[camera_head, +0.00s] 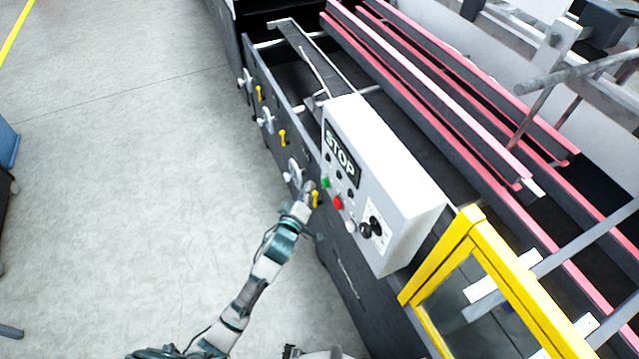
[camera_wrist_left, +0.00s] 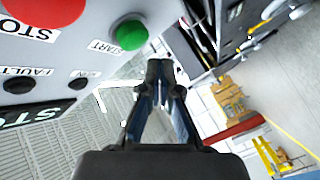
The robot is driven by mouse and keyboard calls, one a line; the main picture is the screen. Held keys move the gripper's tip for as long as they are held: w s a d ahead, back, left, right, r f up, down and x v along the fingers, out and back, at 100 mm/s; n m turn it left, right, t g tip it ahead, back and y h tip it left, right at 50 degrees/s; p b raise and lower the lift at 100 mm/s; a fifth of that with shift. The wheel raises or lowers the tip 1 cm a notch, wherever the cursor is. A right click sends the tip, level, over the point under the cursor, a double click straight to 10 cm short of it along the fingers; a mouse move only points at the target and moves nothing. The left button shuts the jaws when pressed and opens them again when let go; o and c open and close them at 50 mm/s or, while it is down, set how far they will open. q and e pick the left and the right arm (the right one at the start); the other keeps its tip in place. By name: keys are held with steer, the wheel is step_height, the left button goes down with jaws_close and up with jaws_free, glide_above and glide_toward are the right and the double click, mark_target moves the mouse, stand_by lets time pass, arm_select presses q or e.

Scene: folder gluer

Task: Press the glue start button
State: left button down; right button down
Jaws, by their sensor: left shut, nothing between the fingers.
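The green start button (camera_head: 325,183) is on the front of the white control box (camera_head: 402,203), above a red stop button (camera_head: 338,202). In the left wrist view the green button (camera_wrist_left: 130,35) has a START label beside it, and the red button (camera_wrist_left: 45,12) is at the top left. My left gripper (camera_head: 308,187) is just left of the green button in the head view. In the left wrist view its fingertips (camera_wrist_left: 160,72) are together and empty, below and right of the green button, with a visible gap. My right gripper is not in view.
The box also has a STOP sign (camera_head: 341,158) and dark knobs (camera_head: 371,227). A yellow-framed guard (camera_head: 440,256) stands to its right. Red rails (camera_head: 440,90) run along the machine behind. Grey floor (camera_head: 130,150) at the left is open.

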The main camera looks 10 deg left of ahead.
arm_select(q)
steer(key=shift+w+d+r, duration=0.1)
steer(key=shift+w+d, duration=0.25)
steer(key=shift+d, duration=0.3)
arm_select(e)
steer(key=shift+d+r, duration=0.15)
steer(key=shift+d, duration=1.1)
arm_select(q)
steer(key=shift+w, duration=0.1)
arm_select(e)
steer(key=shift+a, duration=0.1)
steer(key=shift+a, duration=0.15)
